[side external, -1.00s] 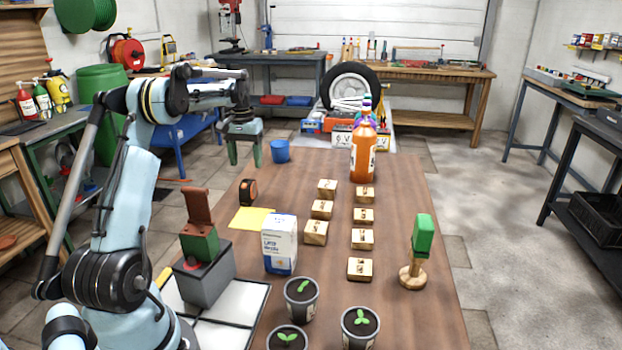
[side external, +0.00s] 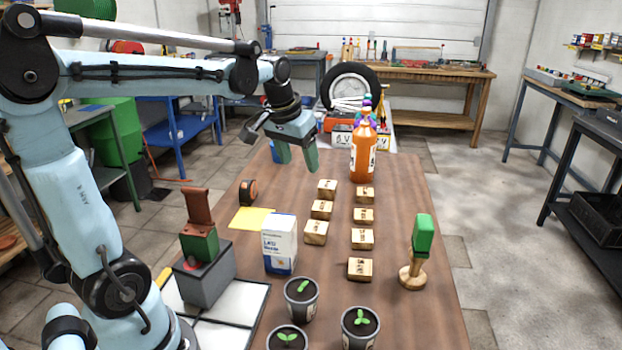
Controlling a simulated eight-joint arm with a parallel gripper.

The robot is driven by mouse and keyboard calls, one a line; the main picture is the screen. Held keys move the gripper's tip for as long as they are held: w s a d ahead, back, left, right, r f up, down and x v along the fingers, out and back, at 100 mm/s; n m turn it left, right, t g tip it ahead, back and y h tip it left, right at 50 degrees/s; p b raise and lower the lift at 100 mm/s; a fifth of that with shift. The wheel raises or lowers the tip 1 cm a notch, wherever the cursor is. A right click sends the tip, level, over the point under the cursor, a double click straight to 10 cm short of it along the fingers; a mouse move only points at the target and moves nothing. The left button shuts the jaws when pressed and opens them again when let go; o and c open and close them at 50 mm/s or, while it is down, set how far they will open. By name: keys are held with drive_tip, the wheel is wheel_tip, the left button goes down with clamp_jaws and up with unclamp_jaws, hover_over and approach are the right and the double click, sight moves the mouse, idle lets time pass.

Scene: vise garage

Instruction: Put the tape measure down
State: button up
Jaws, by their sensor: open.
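The tape measure (side external: 249,192), black with an orange side, stands on the left edge of the wooden table (side external: 400,190), just behind a yellow sheet (side external: 250,219). My gripper (side external: 298,166) is open and empty, with its green fingers pointing down. In the picture it is above and to the right of the tape measure, apart from it, near the far part of the table. A blue cup (side external: 276,151) is partly hidden behind the fingers.
Several wooden blocks (side external: 363,239) stand in two rows mid-table. An orange bottle (side external: 363,152) is at the back. A white carton (side external: 280,245), potted seedlings (side external: 360,326) and a green-topped wooden stand (side external: 413,276) are nearer. The table's right strip is mostly clear.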

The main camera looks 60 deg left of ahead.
drive_tip(key=s+d+f+m+t, duration=0.1)
drive_tip(key=s+d+f+m, duration=0.1)
drive_tip(key=s+d, duration=0.2)
drive_tip(key=s+d+f+m+t+h, duration=0.1)
drive_tip(key=s+d+f+m+t, duration=0.1)
drive_tip(key=d, duration=0.8)
drive_tip(key=shift+s+d+f, duration=0.15)
drive_tip(key=shift+s+f, duration=0.65)
drive_tip(key=shift+s, duration=0.4)
